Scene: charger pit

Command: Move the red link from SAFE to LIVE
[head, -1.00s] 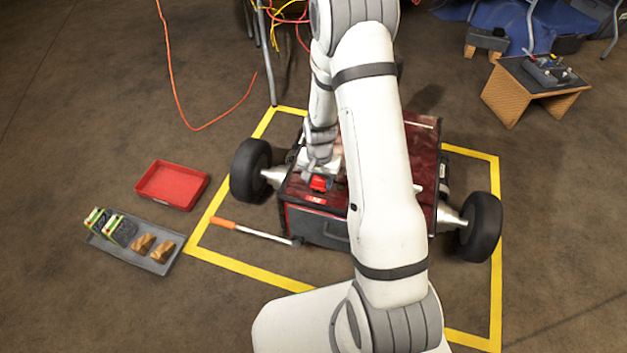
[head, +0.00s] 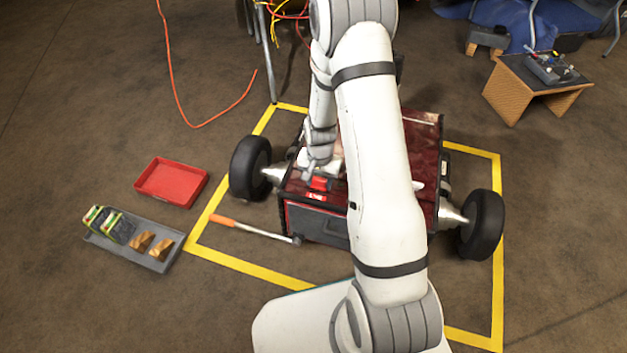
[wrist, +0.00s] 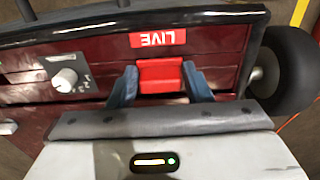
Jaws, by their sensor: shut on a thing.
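The red link (wrist: 160,76) is a small red block on the dark red top of the wheeled machine (head: 424,150). It sits right beside the red LIVE label (wrist: 158,39), which reads upside down in the wrist view. My gripper (wrist: 161,85) is shut on the link, with one blue-grey finger on each side of it. In the head view the link (head: 319,184) shows just below my gripper, next to the label (head: 316,196). Whether the link is fully seated cannot be told. The SAFE marking is not visible.
A knob (wrist: 65,79) with a dial plate is on the machine's top. A lever with an orange handle (head: 222,221) lies at its front left. A red tray (head: 172,182) and a grey tray with packets (head: 160,266) are on the floor. Yellow tape (head: 250,270) surrounds the machine.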

